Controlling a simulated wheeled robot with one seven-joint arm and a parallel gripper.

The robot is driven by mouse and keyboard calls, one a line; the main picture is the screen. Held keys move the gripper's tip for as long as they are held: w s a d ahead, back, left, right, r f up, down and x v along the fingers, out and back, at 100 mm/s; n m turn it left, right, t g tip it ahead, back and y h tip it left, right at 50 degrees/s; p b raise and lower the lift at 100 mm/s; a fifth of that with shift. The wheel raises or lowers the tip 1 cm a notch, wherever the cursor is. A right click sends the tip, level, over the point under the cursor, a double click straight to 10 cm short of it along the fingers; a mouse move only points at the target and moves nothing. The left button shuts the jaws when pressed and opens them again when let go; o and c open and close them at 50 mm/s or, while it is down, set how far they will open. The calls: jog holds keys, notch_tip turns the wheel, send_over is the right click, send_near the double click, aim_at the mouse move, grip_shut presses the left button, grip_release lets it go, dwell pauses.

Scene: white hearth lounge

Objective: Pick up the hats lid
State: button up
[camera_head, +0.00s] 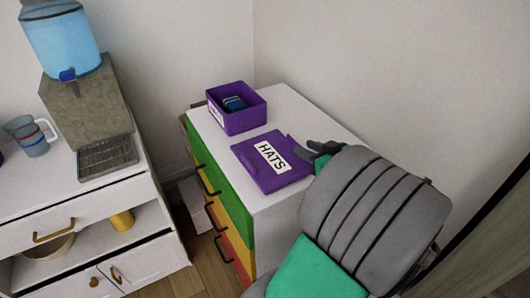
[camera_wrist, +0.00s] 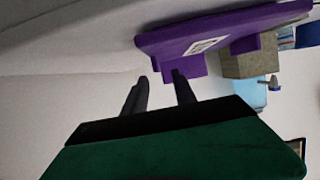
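The hats lid (camera_head: 262,178) is a flat purple panel with a white "HATS" label, at the front of the white dresser top. In the wrist view the lid (camera_wrist: 245,22) crosses the upper right, past the fingertips. My gripper (camera_head: 321,152) is at the lid's right edge in the head view. In the wrist view my gripper (camera_wrist: 160,76) has its two dark fingers apart with a gap between them. The right fingertip is close to a purple part; I cannot tell whether it touches.
An open purple box (camera_head: 240,120) with blue items inside stands behind the lid on the dresser (camera_head: 210,139). White walls rise behind and to the right. A white cabinet (camera_head: 60,195) at the left holds a water dispenser (camera_head: 62,40) and a pitcher (camera_head: 32,138).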

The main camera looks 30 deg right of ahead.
aim_at(296, 142)
jog(key=x, duration=0.6)
jog(key=shift+w+d, duration=0.25)
jog(key=shift+w, duration=0.2)
grip_shut()
dwell(0.9)
